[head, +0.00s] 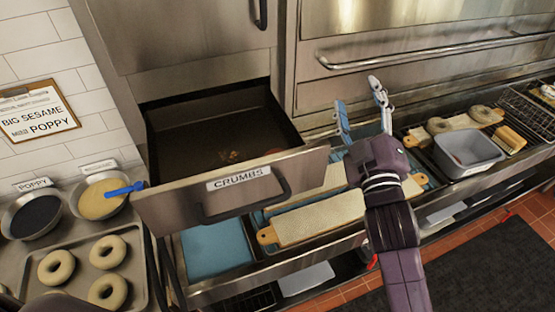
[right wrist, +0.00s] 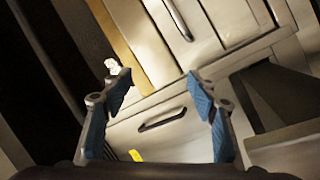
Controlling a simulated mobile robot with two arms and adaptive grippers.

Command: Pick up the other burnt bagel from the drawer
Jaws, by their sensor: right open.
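The open drawer labelled CRUMBS (head: 165,205) is pulled out under a steel cabinet at the left of the head view. Its inside is dark, with small reddish-brown bits (head: 229,156) on the floor. I cannot make out a burnt bagel in it; the front panel hides the near part. My right gripper (head: 357,93) is open and empty, to the right of the drawer, in front of the steel oven. In the right wrist view its two blue-padded fingers (right wrist: 160,75) are spread, with nothing between them.
A tray (head: 77,255) of pale bagels and bowls of poppy (head: 34,212) and sesame (head: 101,198) stand at left. Bagel boards (head: 318,220) lie below and right of the drawer. A grey bin (head: 468,152) and more bagels (head: 438,126) sit on the right counter.

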